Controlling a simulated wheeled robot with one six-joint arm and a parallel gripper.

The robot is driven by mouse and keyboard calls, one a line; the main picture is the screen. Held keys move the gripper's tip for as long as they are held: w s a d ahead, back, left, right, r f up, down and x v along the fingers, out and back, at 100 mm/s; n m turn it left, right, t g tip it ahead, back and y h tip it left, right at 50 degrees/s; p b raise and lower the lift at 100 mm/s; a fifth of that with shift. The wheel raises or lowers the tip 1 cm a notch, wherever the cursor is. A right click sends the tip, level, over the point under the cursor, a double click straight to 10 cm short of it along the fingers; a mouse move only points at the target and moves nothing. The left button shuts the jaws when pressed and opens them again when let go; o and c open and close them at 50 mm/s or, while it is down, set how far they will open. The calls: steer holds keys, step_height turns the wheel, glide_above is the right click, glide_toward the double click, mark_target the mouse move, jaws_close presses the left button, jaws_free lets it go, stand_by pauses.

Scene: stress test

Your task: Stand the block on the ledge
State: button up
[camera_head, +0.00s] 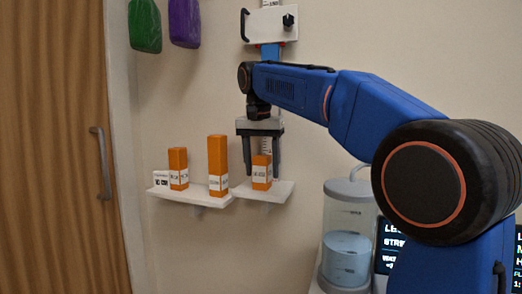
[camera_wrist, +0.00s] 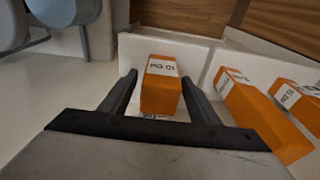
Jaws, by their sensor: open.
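A short orange block (camera_head: 261,172) with a white label stands upright on the right white ledge (camera_head: 284,190). In the wrist view the block (camera_wrist: 160,93) shows its labelled top between my two fingers, with a narrow gap on each side. My gripper (camera_head: 262,177) points down over this ledge, its fingers open on either side of the block. In the wrist view my gripper (camera_wrist: 159,77) is also open around it. I cannot tell how far down the block the fingertips reach.
The left ledge (camera_head: 197,194) carries a tall orange block (camera_head: 217,165), a medium orange block (camera_head: 178,168) and a white card (camera_head: 160,179). A clear canister (camera_head: 347,235) and screens stand at lower right. Green (camera_head: 145,25) and purple (camera_head: 185,22) items hang above.

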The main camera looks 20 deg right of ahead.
steer(key=r, duration=0.3)
steer(key=s+r, duration=0.1)
steer(key=r, duration=0.3)
steer(key=a+r, duration=0.1)
steer(key=r, duration=0.3)
steer(key=shift+s+r, duration=0.1)
steer(key=shift+s, duration=0.1)
